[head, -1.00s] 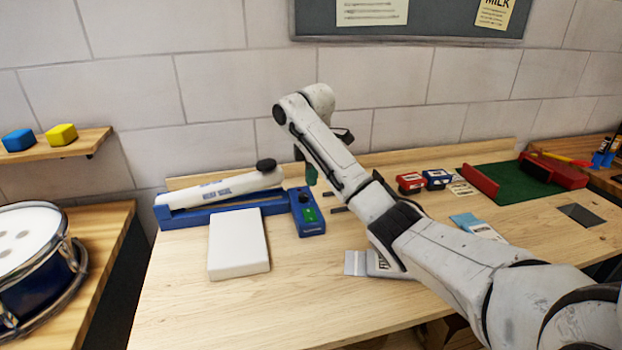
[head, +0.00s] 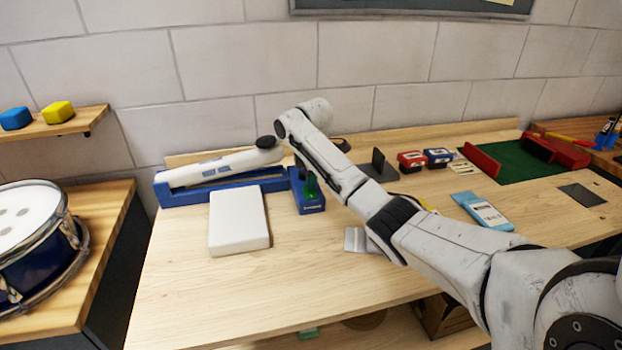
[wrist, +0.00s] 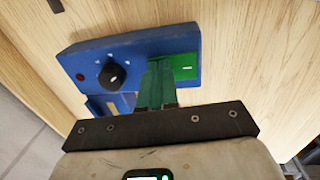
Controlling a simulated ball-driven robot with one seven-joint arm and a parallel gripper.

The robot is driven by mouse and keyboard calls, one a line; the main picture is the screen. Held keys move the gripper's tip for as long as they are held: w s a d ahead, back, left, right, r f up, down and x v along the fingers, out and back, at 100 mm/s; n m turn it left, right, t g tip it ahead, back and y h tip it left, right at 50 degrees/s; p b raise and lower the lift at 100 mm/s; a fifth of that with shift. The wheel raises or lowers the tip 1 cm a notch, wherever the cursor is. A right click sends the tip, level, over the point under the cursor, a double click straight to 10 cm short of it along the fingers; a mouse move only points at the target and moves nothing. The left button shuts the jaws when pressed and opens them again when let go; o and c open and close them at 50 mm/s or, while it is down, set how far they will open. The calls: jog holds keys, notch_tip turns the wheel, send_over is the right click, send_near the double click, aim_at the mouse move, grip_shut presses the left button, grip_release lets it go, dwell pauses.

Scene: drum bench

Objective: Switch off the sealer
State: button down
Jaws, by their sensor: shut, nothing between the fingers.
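The sealer has a blue base (head: 176,197) with a raised white arm (head: 212,170) ending in a black knob. Its blue control box (head: 308,206) stands at the base's right end. In the wrist view the box (wrist: 130,60) carries a black dial (wrist: 111,75), a small dark red lamp (wrist: 80,77) and a green switch (wrist: 186,67) with a pale mark. My gripper (head: 312,188) is shut and empty, its green fingertips pointing down at the box. In the wrist view the fingertips (wrist: 157,68) overlap the switch's left edge; I cannot tell whether they touch it.
A white block (head: 238,222) lies in front of the sealer. A silvery packet (head: 356,240) lies under my arm. Red and blue boxes (head: 411,161) (head: 437,157) and a blue pouch (head: 482,211) are to the right. The front middle of the bench is clear.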

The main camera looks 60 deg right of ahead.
jog(key=shift+f, duration=0.15)
jog(key=shift+s+p, duration=0.1)
jog(key=shift+p, duration=0.4)
jog(key=shift+s+a+r+p, duration=0.3)
jog(key=shift+a+p, duration=0.15)
jog(key=shift+p, duration=0.3)
jog(key=shift+f, duration=0.1)
